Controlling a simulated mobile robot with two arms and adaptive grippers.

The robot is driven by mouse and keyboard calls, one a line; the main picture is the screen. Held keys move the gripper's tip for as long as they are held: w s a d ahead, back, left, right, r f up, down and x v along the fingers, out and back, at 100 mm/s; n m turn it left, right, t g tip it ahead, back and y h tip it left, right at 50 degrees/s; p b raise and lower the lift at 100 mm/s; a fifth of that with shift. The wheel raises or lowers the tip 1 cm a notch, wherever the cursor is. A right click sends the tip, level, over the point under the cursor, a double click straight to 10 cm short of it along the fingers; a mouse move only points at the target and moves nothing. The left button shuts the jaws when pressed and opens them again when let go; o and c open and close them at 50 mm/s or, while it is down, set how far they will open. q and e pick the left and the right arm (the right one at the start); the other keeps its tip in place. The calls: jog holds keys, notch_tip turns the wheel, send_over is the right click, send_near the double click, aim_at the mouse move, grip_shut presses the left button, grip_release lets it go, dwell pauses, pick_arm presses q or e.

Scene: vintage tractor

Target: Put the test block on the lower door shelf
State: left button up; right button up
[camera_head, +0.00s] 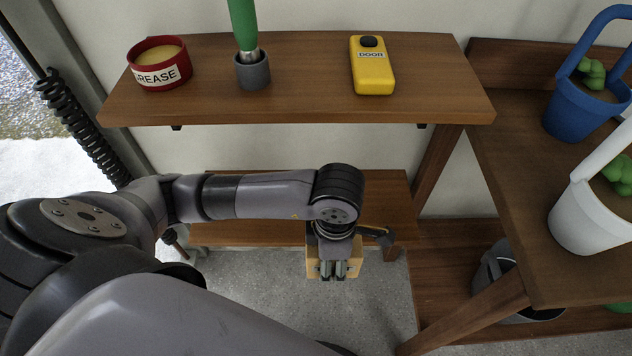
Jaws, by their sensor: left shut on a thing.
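My left gripper (334,262) is shut on a light-wood block (351,268), the test block, which shows on both sides of the fingers. The gripper points downward at the front edge of the lower door shelf (270,232), a brown wooden board under a longer upper shelf. The block appears at or just in front of that edge; I cannot tell whether it touches the shelf. My left arm covers much of the lower shelf's left and middle. My right gripper is not in view.
The upper shelf (300,105) carries a red grease tin (160,64), a grey cup (252,71) with a green-handled tool (243,22), and a yellow door remote (372,70). At right, a wooden bench (510,150) holds blue (585,110) and white (590,215) pots. A coiled black cable (80,125) hangs at left.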

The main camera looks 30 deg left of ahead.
pick_arm(q)
jog(key=w+a, duration=0.3)
jog(key=w, duration=0.2)
jog(key=w+a+f, duration=0.1)
jog(key=w+a, duration=0.2)
jog(key=w, duration=0.2)
jog(key=w+a+f, duration=0.1)
jog(key=w+a, duration=0.2)
jog(key=w, duration=0.2)
jog(key=shift+w+a+f+b, duration=0.2)
jog(key=shift+w+a+b, duration=0.1)
jog(key=shift+w+a, duration=0.05)
jog(key=shift+f, duration=0.25)
notch_tip(320, 180, down, 4)
jog(key=shift+r+b, duration=0.1)
jog(key=shift+b, duration=0.2)
jog(key=shift+w+a, duration=0.1)
jog(key=shift+w, duration=0.1)
jog(key=o, duration=1.5)
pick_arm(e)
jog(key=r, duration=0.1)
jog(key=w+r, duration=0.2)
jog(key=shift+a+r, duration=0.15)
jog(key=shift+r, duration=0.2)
